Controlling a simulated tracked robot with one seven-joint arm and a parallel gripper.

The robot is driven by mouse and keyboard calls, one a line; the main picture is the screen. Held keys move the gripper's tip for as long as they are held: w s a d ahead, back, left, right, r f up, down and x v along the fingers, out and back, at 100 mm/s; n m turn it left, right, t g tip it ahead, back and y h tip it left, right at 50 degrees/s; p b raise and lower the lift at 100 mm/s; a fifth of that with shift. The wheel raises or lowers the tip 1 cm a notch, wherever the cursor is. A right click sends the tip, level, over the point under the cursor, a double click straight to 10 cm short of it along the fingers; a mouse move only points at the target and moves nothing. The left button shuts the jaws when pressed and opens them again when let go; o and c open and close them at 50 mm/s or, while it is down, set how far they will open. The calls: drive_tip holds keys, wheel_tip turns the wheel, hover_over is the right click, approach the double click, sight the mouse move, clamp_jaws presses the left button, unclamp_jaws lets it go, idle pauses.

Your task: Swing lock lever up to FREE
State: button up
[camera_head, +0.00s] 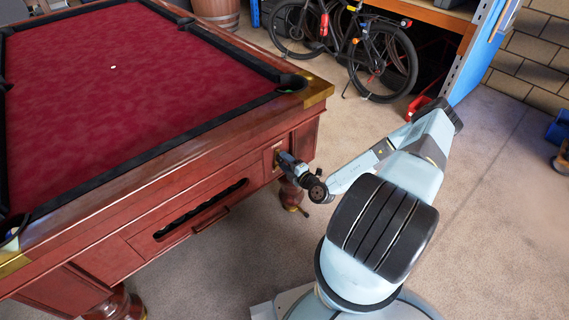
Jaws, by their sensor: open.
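The pool table (154,161) has a red cloth and a dark wood body, and fills the left side. A small brass plate (279,152) is set in its end panel near the right corner, where the lock lever belongs. The lever itself is too small and too covered by my wrist to make out, so I cannot tell its position. My gripper (281,160) is at this plate, reaching in from the right. Its fingers are mostly hidden behind the wrist, and I cannot tell whether they touch the lever.
A long ball-return slot (201,210) runs along the panel left of my gripper. A table leg (291,194) stands just below my wrist. Bikes (345,47) and a blue-orange rack (478,45) stand at the back.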

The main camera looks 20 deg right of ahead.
drive_tip(key=v, duration=1.4)
drive_tip(key=shift+w, duration=0.1)
drive_tip(key=s+a+r+n+g+y, duration=0.1)
drive_tip(key=a+r+n+g+y, duration=0.15)
drive_tip(key=r+n+g, duration=0.95)
drive_tip(key=s+a+r+n+g+y, duration=0.1)
drive_tip(key=a+r+n+g+y, duration=0.3)
drive_tip(key=r+n, duration=1.5)
drive_tip(key=s+r+n+t+h, duration=0.1)
drive_tip(key=s+r+n+h, duration=0.3)
drive_tip(key=r, duration=0.5)
drive_tip(key=s+r+n+t+h, duration=0.2)
drive_tip(key=s+r+n+h, duration=0.3)
drive_tip(key=r+n, duration=0.4)
drive_tip(key=s+r+n+t+h, duration=0.2)
drive_tip(key=s+r+n+h, duration=0.2)
drive_tip(key=r, duration=0.5)
drive_tip(key=shift+s+a+r+n, duration=0.25)
drive_tip(key=shift+s+a+n, duration=0.1)
drive_tip(key=shift+s+n, duration=1)
